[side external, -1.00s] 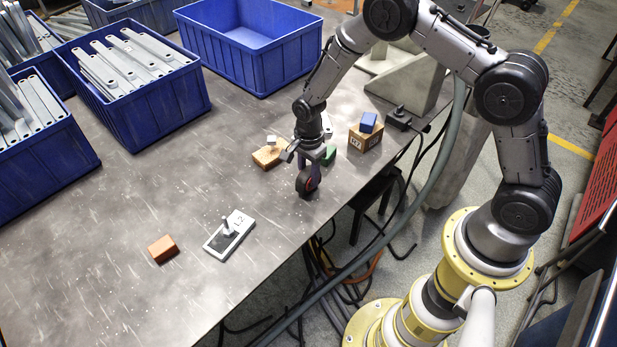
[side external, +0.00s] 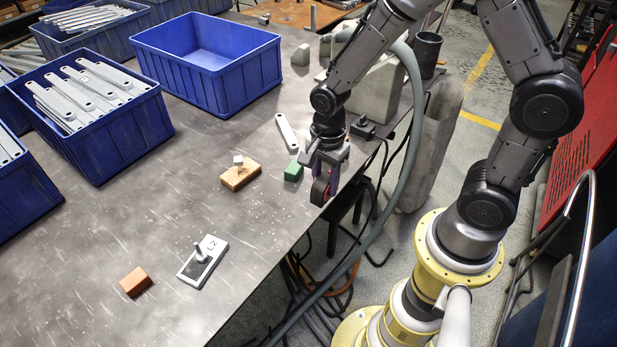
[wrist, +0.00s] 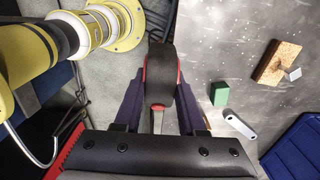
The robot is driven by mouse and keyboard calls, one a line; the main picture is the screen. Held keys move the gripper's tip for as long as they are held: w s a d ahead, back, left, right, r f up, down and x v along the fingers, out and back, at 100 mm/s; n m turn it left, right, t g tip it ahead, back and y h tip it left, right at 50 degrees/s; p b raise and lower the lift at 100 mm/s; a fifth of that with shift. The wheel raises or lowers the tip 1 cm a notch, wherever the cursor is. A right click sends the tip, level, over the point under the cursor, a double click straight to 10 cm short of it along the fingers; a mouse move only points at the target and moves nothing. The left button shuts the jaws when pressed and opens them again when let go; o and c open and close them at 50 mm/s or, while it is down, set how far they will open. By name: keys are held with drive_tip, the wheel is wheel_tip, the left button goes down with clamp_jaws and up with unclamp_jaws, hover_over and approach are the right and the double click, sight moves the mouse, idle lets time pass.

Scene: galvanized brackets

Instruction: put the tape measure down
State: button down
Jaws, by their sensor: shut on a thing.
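My gripper (side external: 327,163) is shut on the black and red tape measure (side external: 320,189). It holds the tape measure upright between its purple fingers at the table's right edge. In the wrist view the tape measure (wrist: 160,80) sits between the fingers, beside the table edge and partly over the grey floor. I cannot tell its height over the table top. The steel table (side external: 90,225) lies to the left of it in the side view.
A green block (side external: 293,171), a wooden block with a small pale cube (side external: 240,176) and a bracket (side external: 287,133) lie nearby. A plate marked L2 (side external: 203,262) and an orange block (side external: 135,281) are further forward. Blue crates (side external: 207,65) stand behind. Bare table lies between.

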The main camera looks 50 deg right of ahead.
drive_tip(key=shift+s+d+f, duration=0.15)
drive_tip(key=shift+s, duration=0.05)
drive_tip(key=w+d+n, duration=0.1)
drive_tip(key=w+n, duration=0.8)
drive_tip(key=n, duration=0.9)
drive_tip(key=shift+w+d+f, duration=0.35)
drive_tip(key=shift+f, duration=0.1)
